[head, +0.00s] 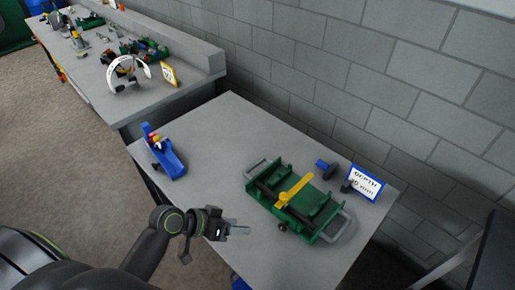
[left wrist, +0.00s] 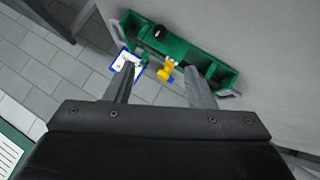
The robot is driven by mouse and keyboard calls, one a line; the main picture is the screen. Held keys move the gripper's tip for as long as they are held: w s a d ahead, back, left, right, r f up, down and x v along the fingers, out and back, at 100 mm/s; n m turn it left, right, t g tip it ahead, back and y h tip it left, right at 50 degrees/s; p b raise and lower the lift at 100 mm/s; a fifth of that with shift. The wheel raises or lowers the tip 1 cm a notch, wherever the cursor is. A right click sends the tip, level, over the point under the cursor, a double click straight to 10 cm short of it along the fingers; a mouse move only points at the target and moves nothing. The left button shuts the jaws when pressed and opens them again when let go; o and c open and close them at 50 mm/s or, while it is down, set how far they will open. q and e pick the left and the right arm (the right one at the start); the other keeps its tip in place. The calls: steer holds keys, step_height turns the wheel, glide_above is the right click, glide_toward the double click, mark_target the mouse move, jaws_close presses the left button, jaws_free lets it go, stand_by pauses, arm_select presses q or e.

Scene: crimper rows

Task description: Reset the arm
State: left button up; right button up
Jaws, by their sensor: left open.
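My left gripper (head: 238,229) hangs above the front-left part of the near grey table, in front of and to the left of the green tool (head: 308,207) with the yellow lever (head: 295,190). In the left wrist view, its two fingers (left wrist: 160,84) stand apart with nothing held between them. That view also shows the green tool (left wrist: 200,62) and its yellow part (left wrist: 167,70) beyond the fingertips, clear of them. My right gripper is not in view.
A blue tool (head: 166,160) stands at the table's left edge. A blue-and-black piece (head: 325,168) and a blue-framed sign (head: 366,183) stand at the back right, near the block wall (head: 340,85). A second bench (head: 185,98) holds several tools. The table (head: 215,130) is bare back left.

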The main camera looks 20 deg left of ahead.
arm_select(q)
steer(key=shift+s, duration=0.1)
steer(key=s+a+n+g+y, duration=0.1)
steer(key=s+a+g+y, duration=0.1)
steer(key=s+a+y, duration=0.45)
steer(key=s+a+n+g+y, duration=0.1)
steer(key=s+a+n+y, duration=0.15)
steer(key=s, duration=0.75)
step_height(320, 180, down, 26)
steer(key=a+g+b, duration=0.2)
steer(key=s+d+f, duration=0.1)
steer(key=s+f, duration=1.4)
steer(key=f, duration=0.1)
steer(key=shift+d+m+g+h+b, duration=0.2)
steer(key=shift+m+g+h+b, duration=0.1)
steer(key=shift+m+g, duration=0.1)
